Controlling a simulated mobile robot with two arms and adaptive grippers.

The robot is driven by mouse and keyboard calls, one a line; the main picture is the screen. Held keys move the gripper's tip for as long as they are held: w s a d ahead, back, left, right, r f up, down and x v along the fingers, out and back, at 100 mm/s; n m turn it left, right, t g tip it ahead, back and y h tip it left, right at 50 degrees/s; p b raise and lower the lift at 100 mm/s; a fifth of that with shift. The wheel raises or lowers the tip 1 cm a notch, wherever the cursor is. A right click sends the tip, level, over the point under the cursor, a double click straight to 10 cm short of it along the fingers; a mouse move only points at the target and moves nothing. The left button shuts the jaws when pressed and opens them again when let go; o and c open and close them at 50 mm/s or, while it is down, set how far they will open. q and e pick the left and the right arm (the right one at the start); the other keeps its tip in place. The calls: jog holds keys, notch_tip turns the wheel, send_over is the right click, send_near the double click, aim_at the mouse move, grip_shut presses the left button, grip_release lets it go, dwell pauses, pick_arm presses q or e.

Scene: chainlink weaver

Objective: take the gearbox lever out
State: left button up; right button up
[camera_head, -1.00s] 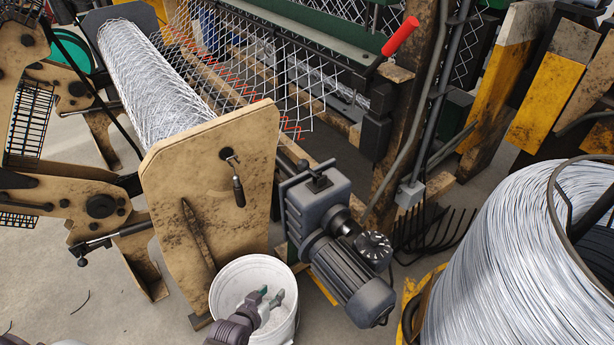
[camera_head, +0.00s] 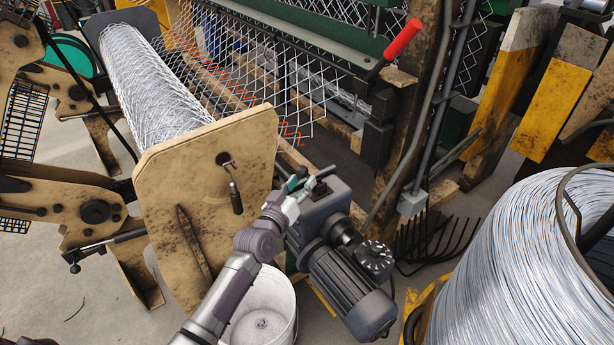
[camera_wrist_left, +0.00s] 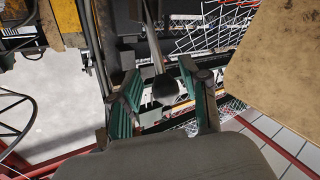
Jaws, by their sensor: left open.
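The grey gearbox (camera_head: 325,206) with its ribbed motor (camera_head: 350,290) sits beside the tan end plate. Its small dark lever (camera_head: 322,175) is on top, partly hidden by my left gripper (camera_head: 298,183). This gripper is at the gearbox's upper left, with its green-padded fingers apart. In the left wrist view the open fingers (camera_wrist_left: 160,104) frame a dark rod with a rounded, pale-edged end (camera_wrist_left: 165,90), apparently the lever. I see no clear contact between pads and rod. My right gripper is not in view.
The tan plate (camera_head: 205,165) with a hanging black handle (camera_head: 236,197) stands close on the left. A white bucket (camera_head: 280,318) is below my left arm. A large wire coil (camera_head: 530,260) fills the right.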

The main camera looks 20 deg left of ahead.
aim_at(307, 175)
pick_arm(q)
jog(key=shift+w+d, duration=0.15)
jog(key=shift+w, duration=0.8)
jog(key=shift+w+d, duration=0.15)
jog(key=shift+w, duration=0.75)
grip_shut()
